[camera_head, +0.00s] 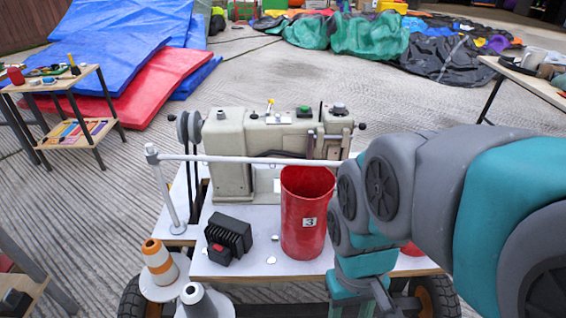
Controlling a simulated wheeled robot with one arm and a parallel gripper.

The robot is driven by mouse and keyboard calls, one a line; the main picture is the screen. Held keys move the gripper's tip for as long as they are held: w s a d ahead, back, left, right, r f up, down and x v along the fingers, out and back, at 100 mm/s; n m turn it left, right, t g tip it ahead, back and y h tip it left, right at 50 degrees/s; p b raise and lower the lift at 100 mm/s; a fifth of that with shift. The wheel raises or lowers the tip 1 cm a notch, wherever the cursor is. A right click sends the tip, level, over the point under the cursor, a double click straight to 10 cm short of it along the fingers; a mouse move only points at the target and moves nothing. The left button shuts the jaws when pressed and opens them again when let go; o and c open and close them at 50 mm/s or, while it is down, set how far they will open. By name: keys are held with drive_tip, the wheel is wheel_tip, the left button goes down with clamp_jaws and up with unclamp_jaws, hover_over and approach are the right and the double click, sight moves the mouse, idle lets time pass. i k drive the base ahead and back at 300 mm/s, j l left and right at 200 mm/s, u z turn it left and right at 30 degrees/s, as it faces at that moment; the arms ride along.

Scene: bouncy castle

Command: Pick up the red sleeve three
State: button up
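The red sleeve three (304,238) stands upright on the white top of the sewing machine table (262,262). It is an open-topped red cylinder with a white label marked 3 on its front. My arm comes in from the right, and my gripper (366,292) points down just right of the sleeve, near the table's front edge. The fingertips are not clearly seen, so I cannot tell whether they are open. Part of another red object (411,249) shows behind my arm; most of it is hidden.
A beige sewing machine (262,140) stands behind the sleeve, with a white rail (245,159) crossing in front. A black block (229,236) lies left of the sleeve. Thread cones (160,262) stand at the front left. Side tables stand left (85,85) and right (530,80).

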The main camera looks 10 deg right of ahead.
sight(306, 192)
drive_tip(key=k+l+u, duration=0.1)
drive_tip(key=l, duration=0.3)
drive_tip(key=k+l+u, duration=0.1)
drive_tip(key=k+l, duration=0.15)
drive_tip(key=l, duration=0.15)
drive_tip(key=k+l+u, duration=0.1)
drive_tip(key=l, duration=0.3)
drive_tip(key=k+l+u, duration=0.1)
drive_tip(key=k+l, duration=0.15)
drive_tip(key=l, duration=0.1)
